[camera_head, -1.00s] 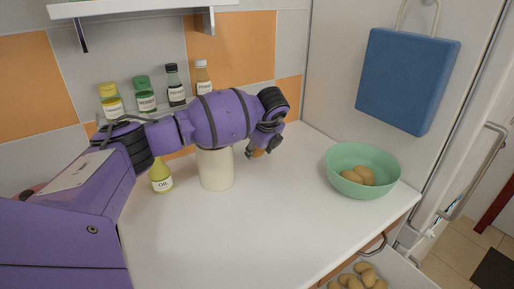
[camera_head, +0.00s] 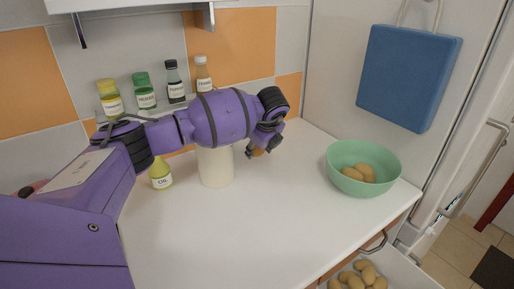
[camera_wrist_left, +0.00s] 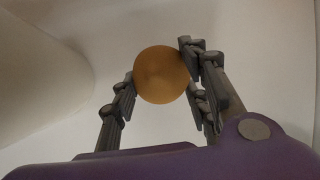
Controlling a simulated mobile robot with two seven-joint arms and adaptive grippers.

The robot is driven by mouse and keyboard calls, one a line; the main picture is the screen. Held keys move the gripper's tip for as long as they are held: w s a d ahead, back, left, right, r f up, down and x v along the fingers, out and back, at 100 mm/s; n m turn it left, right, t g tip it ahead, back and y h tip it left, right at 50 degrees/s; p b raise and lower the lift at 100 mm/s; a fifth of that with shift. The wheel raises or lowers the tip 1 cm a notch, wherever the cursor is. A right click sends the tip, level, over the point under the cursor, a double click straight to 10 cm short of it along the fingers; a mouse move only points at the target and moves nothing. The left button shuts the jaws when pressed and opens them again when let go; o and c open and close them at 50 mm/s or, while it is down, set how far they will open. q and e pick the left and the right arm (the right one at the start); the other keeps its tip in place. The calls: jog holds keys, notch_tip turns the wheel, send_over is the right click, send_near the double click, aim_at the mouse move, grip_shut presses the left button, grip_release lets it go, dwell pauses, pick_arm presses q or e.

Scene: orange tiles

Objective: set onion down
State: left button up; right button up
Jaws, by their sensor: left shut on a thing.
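My left gripper (camera_head: 258,149) reaches over the counter from the left and points down, behind and right of the cream canister. It is shut on the onion (camera_wrist_left: 161,75), a round golden-brown thing held between the fingers in the left wrist view. In the head view only a small brown part of the onion (camera_head: 257,153) shows between the fingers. I cannot tell whether the onion touches the white counter (camera_head: 270,210). My right gripper is not in view.
A cream canister (camera_head: 215,168) stands under my left arm, with an oil bottle (camera_head: 161,174) to its left. A green bowl (camera_head: 345,180) with brown potatoes (camera_head: 362,173) stands at the right. An open drawer (camera_head: 400,270) holds several potatoes. The front middle of the counter is clear.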

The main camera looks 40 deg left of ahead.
pick_arm(q)
jog(key=o, duration=1.3)
jog(key=v, duration=1.2)
